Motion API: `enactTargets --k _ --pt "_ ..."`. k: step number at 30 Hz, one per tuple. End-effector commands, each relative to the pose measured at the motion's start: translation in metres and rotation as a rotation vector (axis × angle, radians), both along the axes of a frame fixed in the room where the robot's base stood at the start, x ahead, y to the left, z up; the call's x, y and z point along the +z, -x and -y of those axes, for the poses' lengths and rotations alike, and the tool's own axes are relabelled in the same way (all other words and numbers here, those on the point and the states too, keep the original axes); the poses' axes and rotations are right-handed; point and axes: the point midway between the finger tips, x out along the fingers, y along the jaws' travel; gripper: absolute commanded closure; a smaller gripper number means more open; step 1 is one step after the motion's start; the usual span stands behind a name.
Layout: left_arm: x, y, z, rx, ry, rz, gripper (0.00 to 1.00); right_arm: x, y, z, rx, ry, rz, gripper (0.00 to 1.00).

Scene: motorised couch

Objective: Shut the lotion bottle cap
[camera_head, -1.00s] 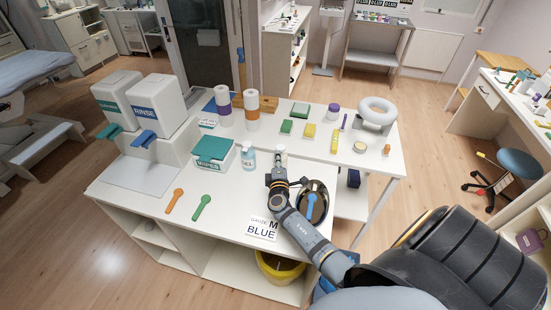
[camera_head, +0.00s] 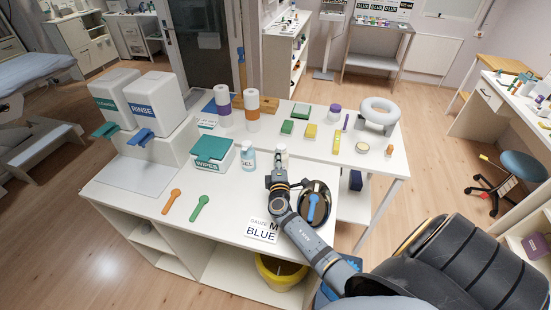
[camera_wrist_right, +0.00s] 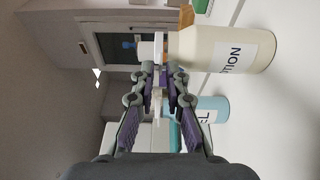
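The lotion bottle (camera_head: 281,157) stands upright on the white table, just beyond my right gripper (camera_head: 278,180). In the right wrist view the cream bottle (camera_wrist_right: 225,48) lies sideways in the picture, with its label partly readable. A white cap piece (camera_wrist_right: 152,48) shows at its top end, just past the fingertips; I cannot tell how far it stands open. My left gripper is not in view.
The blue gel bottle (camera_head: 248,157) stands left of the lotion, beside the wipes box (camera_head: 212,153). A dark round tray (camera_head: 318,190) with a blue spoon-like item lies right of my gripper. A gauze card (camera_head: 262,230) lies at the front edge.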

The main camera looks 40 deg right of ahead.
Motion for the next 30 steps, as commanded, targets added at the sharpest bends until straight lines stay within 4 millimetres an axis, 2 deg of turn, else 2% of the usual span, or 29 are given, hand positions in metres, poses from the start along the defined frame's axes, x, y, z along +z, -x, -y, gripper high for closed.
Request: enactTargets --k 5,12,15,20,30 --pt "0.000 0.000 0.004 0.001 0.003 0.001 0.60 -0.003 0.027 -0.018 0.001 -0.004 -0.004 0.87" --pt "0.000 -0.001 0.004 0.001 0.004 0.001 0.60 -0.002 0.075 -0.049 -0.001 -0.004 -0.004 0.87" --pt "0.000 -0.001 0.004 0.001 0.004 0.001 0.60 -0.002 0.088 -0.058 -0.001 -0.001 -0.004 0.87" --pt "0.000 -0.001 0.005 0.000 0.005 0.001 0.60 -0.001 0.097 -0.064 -0.001 0.000 -0.002 0.87" --pt "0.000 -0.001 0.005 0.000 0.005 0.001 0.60 -0.001 0.098 -0.065 -0.001 0.001 -0.002 0.87"
